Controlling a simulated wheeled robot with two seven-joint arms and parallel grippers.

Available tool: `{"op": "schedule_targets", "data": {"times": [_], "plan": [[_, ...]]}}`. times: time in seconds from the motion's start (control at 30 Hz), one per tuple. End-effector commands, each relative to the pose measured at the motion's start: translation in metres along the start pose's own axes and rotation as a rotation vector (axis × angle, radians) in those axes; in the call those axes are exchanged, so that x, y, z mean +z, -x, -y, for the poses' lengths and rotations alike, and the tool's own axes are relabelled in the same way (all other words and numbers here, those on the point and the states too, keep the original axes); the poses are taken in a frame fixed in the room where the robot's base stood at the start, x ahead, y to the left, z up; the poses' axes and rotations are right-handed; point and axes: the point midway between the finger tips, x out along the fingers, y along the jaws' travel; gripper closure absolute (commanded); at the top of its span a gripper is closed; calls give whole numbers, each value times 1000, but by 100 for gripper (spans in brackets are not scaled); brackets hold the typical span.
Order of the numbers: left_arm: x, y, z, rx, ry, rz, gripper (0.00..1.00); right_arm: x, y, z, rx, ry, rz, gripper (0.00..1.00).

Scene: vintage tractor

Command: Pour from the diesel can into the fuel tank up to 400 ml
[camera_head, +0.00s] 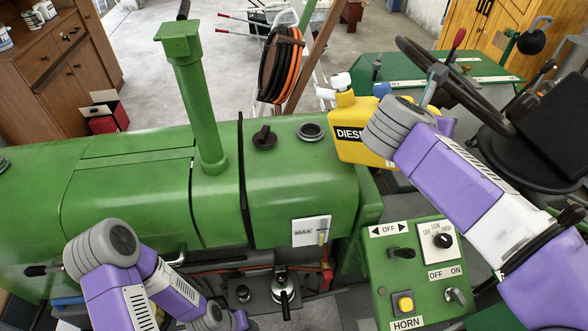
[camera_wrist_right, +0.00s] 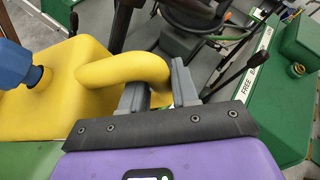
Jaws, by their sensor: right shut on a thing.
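The yellow diesel can (camera_head: 352,150) is at the right end of the green fuel tank (camera_head: 290,185), its label partly covered by my right arm. A white spout piece (camera_head: 336,88) is at its top left. My right gripper (camera_wrist_right: 158,88) is shut on the can's yellow handle (camera_wrist_right: 120,70); a blue part (camera_wrist_right: 15,62) is on the can. The tank's filler opening (camera_head: 311,132) is uncovered, left of the can, and the spout is apart from it. A black cap (camera_head: 264,137) is on the tank top. The MAX gauge (camera_head: 311,231) is on the tank's side. My left gripper is outside the view.
A green exhaust pipe (camera_head: 198,110) rises from the hood left of the tank. A control panel (camera_head: 422,270) with switches stands at lower right. The steering wheel (camera_head: 440,70) and black seat (camera_head: 540,140) are behind my right arm.

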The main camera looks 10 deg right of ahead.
Motion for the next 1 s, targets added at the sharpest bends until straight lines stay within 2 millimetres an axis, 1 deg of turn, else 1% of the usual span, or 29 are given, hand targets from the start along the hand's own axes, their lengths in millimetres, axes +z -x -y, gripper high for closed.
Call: {"op": "schedule_targets", "data": {"times": [0.57, 1.0], "plan": [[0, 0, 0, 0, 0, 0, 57, 2, 1, 0, 1, -5, 5, 100], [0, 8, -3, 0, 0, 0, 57, 7, 5, 0, -10, 17, 4, 100]]}}
